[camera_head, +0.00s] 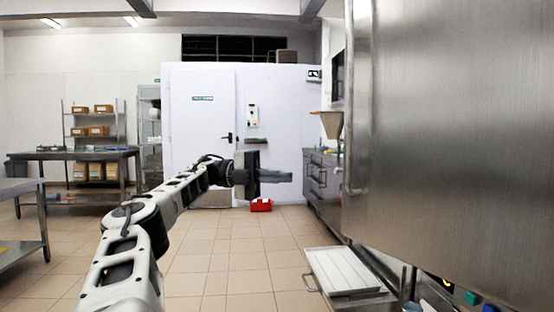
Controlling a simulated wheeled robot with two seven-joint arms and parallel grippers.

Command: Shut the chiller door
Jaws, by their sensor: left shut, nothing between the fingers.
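The chiller door appears to be the large brushed-steel panel (460,130) that fills the right side of the head view, close to me. A vertical bar handle (357,100) runs along its left edge. The panel's hinge side is out of view, and I cannot tell how far it stands open. My left gripper (288,177) is shut and empty, its fingers pointing right towards the panel. In the picture a gap shows between the fingertips and the panel's left edge. My right gripper is not in view.
Below the panel are a white tray (343,270) and a machine front with coloured buttons (472,298). A steel counter (322,182) stands behind. A red box (261,205) lies on the floor by the white cold room (290,120). Steel tables (20,188) stand left. The tiled floor between is clear.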

